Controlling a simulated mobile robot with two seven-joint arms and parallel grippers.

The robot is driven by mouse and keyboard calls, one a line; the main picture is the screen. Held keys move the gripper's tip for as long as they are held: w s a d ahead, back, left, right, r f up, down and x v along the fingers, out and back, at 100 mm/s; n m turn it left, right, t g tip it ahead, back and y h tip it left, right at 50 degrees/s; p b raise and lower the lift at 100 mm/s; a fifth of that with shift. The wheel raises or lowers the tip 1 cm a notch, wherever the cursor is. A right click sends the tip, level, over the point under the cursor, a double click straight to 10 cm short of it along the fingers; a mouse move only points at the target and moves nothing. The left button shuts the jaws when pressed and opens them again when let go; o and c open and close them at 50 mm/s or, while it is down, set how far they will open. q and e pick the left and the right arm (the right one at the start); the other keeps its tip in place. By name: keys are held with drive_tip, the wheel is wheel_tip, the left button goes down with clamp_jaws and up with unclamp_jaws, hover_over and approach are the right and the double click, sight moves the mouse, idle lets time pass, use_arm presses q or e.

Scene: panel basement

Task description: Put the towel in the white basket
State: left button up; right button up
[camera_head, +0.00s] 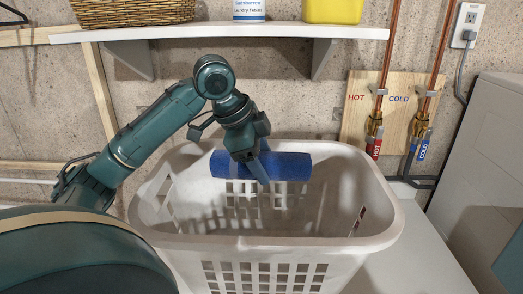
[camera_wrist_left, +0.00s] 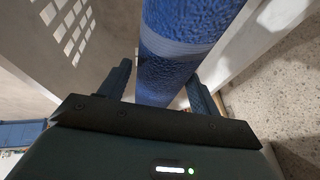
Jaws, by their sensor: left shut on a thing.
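A rolled blue towel (camera_head: 290,166) is held by my left gripper (camera_head: 257,170) in the head view. It lies level over the back part of the white basket (camera_head: 270,241), near the rim. My left gripper is shut on it from above. In the left wrist view the towel (camera_wrist_left: 180,45) runs between the two blue fingers of the gripper (camera_wrist_left: 157,85), with a paler band across it. The basket's slotted wall (camera_wrist_left: 40,45) also shows there. The far side of the towel is hidden. My right gripper is not in view.
A white shelf (camera_head: 220,32) above holds a wicker basket (camera_head: 130,12), a white and blue container (camera_head: 249,10) and a yellow box (camera_head: 333,10). Hot and cold pipe valves (camera_head: 375,125) are on the wall at the right. A white appliance (camera_head: 478,170) stands at the right.

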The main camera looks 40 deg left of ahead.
use_arm(q)
drive_tip(key=o, duration=1.1)
drive_tip(key=v, duration=1.3)
drive_tip(key=shift+r, duration=0.1)
